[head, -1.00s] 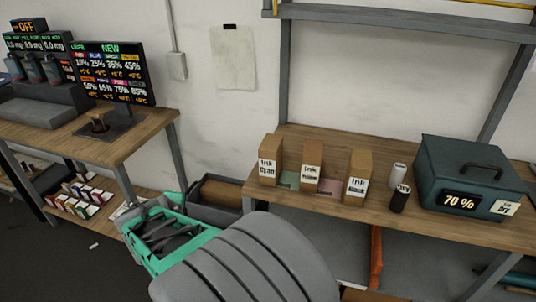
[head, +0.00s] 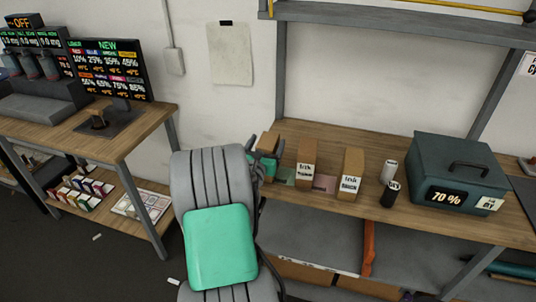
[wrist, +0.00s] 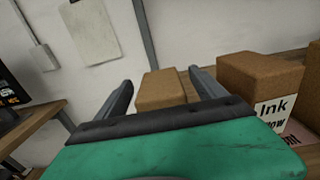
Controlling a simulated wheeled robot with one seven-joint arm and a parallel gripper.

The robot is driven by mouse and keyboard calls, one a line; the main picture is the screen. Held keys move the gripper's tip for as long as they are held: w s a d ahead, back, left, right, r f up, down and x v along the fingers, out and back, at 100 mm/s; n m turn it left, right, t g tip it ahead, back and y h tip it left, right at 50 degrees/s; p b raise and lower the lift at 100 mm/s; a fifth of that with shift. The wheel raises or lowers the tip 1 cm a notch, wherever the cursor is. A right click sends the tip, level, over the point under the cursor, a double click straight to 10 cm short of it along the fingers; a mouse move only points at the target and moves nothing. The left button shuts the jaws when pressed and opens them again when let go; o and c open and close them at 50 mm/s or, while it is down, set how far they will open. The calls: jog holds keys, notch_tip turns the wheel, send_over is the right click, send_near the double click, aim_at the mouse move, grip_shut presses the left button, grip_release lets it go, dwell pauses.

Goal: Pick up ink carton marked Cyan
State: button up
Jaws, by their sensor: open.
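The leftmost brown ink carton (head: 268,142) stands upright at the left end of the wooden shelf table. Its label read Cyan in the earlier head view; my gripper (head: 263,147) hides it now. In the wrist view the carton (wrist: 161,91) shows between my two dark fingers, with its top and near side visible. My gripper (wrist: 160,82) is open, with one finger at each side of it. I cannot tell whether the fingers touch it. A second carton (wrist: 255,72), its label ending in "ow", stands to the right.
The middle carton (head: 306,155) and a third carton (head: 350,170) stand right of the gripper. A white can (head: 389,170), a black can (head: 390,195) and a teal box (head: 462,160) stand further right. The wall is close behind.

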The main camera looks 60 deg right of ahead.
jog(key=shift+w+d, duration=0.2)
jog(key=shift+d, duration=0.65)
jog(key=shift+a, duration=0.1)
grip_shut()
jog(key=shift+r, duration=0.15)
